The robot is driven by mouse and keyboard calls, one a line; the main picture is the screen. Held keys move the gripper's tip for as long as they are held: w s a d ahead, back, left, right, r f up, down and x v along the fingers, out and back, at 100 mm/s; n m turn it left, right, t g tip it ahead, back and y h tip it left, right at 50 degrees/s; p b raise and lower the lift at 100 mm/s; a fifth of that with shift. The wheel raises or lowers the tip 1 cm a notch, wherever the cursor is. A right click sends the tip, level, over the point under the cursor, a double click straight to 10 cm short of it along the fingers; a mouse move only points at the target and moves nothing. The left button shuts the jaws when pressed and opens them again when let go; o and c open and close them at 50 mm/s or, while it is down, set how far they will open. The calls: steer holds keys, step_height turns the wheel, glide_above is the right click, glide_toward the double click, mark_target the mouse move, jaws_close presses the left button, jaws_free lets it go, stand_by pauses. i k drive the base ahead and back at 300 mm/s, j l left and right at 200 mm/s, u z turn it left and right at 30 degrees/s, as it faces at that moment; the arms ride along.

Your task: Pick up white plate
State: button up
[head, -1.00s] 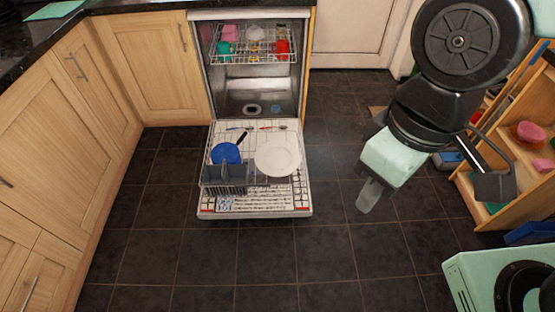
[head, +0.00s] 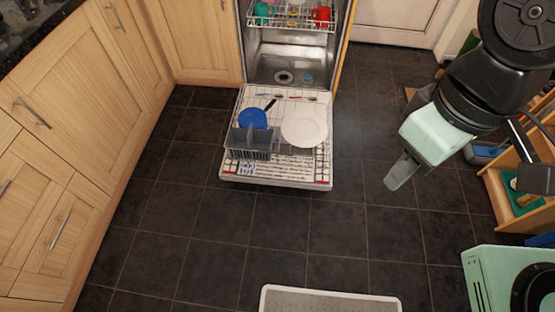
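The white plate (head: 305,127) lies in the right part of the lower rack of the open dishwasher (head: 276,180). A blue plate or bowl (head: 252,118) sits to its left in the same rack, behind a grey cutlery basket (head: 248,143). My gripper (head: 401,172) hangs in the air to the right of the rack, apart from the plate, with nothing seen in it. Its fingers overlap from this angle, so I cannot tell whether it is open or shut.
The upper rack (head: 290,15) holds several items, including a red cup (head: 322,16). Wooden cabinets (head: 70,130) line the left. A wooden shelf (head: 520,185) stands at the right. A grey mat-like object (head: 330,302) lies at the bottom. Dark floor tiles in front of the dishwasher are clear.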

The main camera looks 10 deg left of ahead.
mark_target(301, 128)
steer(key=i+l+u, duration=0.85)
steer(key=l+u, duration=0.15)
steer(key=i+l+u, duration=0.25)
steer(key=l+u, duration=0.2)
steer(key=l, duration=0.45)
steer(key=i+l+u, duration=0.1)
steer(key=l+u, duration=0.4)
steer(key=l, duration=0.3)
steer(key=l+u, duration=0.5)
steer(key=l, duration=0.35)
steer(key=k+l+u, duration=0.2)
steer(key=l+u, duration=0.3)
steer(key=l, duration=0.3)
